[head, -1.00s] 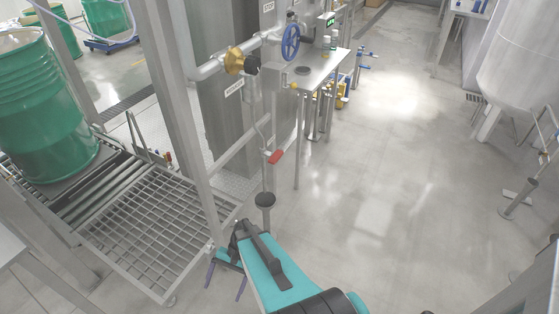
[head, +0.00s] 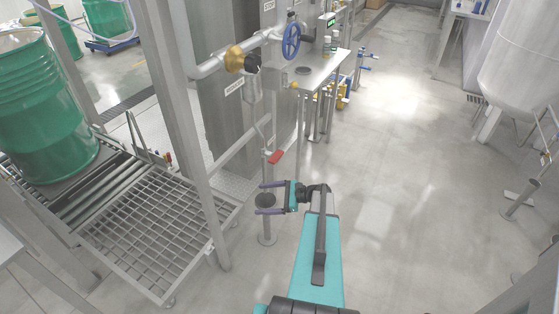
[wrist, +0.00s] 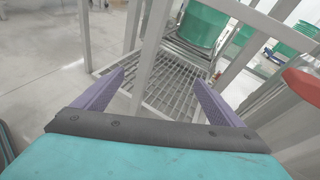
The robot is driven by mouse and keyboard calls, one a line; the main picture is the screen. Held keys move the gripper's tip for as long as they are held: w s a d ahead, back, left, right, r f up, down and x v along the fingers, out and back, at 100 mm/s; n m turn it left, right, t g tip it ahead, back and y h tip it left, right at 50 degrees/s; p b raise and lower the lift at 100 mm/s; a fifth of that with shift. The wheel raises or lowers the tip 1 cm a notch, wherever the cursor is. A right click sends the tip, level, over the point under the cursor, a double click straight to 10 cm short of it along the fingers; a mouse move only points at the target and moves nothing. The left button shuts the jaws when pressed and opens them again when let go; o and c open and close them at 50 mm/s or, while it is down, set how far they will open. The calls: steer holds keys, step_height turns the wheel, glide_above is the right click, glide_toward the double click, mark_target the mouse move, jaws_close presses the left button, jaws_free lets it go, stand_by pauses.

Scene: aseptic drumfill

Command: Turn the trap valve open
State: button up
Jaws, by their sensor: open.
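The red handle also shows at the right edge of the wrist view (wrist: 303,84), partly cut off. My gripper (head: 264,198) is open and empty, its two purple fingers pointing left.
A steel frame post (head: 184,130) and a grated platform (head: 150,238) stand to the left, with a green drum (head: 45,115) on rollers. A blue handwheel (head: 291,41) and a small steel table (head: 318,72) are behind.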

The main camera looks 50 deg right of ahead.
steer(key=s+d+r+m+t+h, duration=0.1)
steer(key=s+d+r+m+t, duration=0.1)
steer(key=d, duration=0.4)
steer(key=s+d+r+m+t+h, duration=0.1)
steer(key=s+d+r+m, duration=0.15)
steer(key=d, duration=0.45)
steer(key=m+t+h, duration=0.2)
glide_toward(279, 158)
steer(key=v, duration=0.4)
steer(key=shift+s+d+f+n, duration=0.2)
steer(key=shift+d+f+n, duration=0.05)
steer(key=shift+w, duration=0.2)
steer(key=p+x, duration=0.1)
steer(key=x, duration=0.3)
steer(key=p+x, duration=0.1)
steer(key=x, duration=0.4)
steer(key=p+x, duration=0.1)
steer(key=x, duration=0.3)
steer(key=shift+w+a+r+p, duration=0.1)
steer(key=shift+w+r+p, duration=0.15)
steer(key=shift+w+p, duration=0.05)
steer(key=c, duration=1)
steer(key=shift+a+f, duration=0.1)
steer(key=shift+a, duration=0.1)
steer(key=shift+c, duration=0.2)
